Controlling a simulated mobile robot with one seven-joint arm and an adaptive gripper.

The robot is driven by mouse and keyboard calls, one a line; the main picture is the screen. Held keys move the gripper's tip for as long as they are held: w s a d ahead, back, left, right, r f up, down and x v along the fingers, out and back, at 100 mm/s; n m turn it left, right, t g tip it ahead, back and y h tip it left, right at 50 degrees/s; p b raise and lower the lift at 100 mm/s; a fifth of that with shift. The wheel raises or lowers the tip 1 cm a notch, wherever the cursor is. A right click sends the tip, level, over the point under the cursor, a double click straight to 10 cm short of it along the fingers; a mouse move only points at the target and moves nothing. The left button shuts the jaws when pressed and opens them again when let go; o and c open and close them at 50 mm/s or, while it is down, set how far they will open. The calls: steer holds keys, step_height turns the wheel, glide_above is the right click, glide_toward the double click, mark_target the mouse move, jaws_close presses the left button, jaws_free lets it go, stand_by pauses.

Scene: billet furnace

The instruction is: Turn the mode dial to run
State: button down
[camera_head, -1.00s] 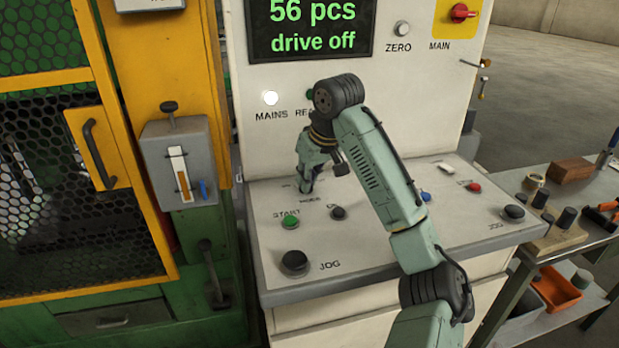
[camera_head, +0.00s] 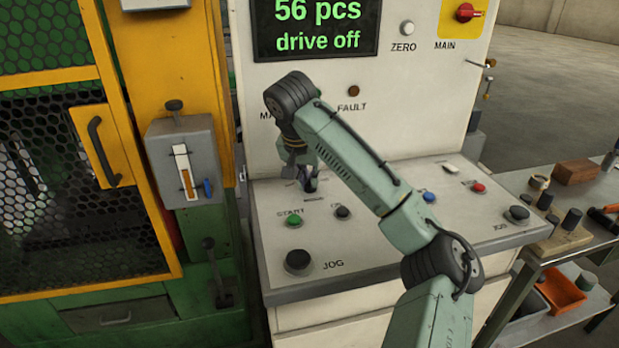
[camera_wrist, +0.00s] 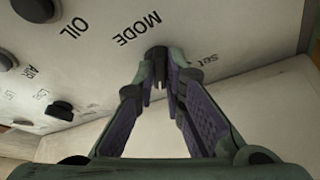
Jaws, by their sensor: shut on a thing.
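The mode dial (camera_wrist: 158,53) is a small dark knob on the pale sloped desk, beside the printed word MODE in the wrist view. My gripper (camera_wrist: 160,78) is shut on it, with a fingertip on either side. The word "set" is printed to the right of the dial; no "run" mark can be made out. In the head view my gripper (camera_head: 308,184) points down at the back left of the desk and hides the dial. Which mark the dial points to cannot be told.
On the desk are a green START button (camera_head: 294,221), a dark knob (camera_head: 343,213) and a black JOG button (camera_head: 298,262). Blue and red buttons lie right of my arm. The display (camera_head: 315,28) reads "56 pcs drive off". A yellow-framed guard (camera_head: 105,150) stands left.

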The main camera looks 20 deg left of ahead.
steer(key=shift+a+m+h, duration=0.1)
steer(key=shift+m+h, duration=0.3)
steer(key=shift+m, duration=0.7)
steer(key=c, duration=1.7)
jaws_free()
steer(key=shift+o, duration=0.2)
steer(key=v, duration=1.2)
steer(key=shift+w+a, duration=0.1)
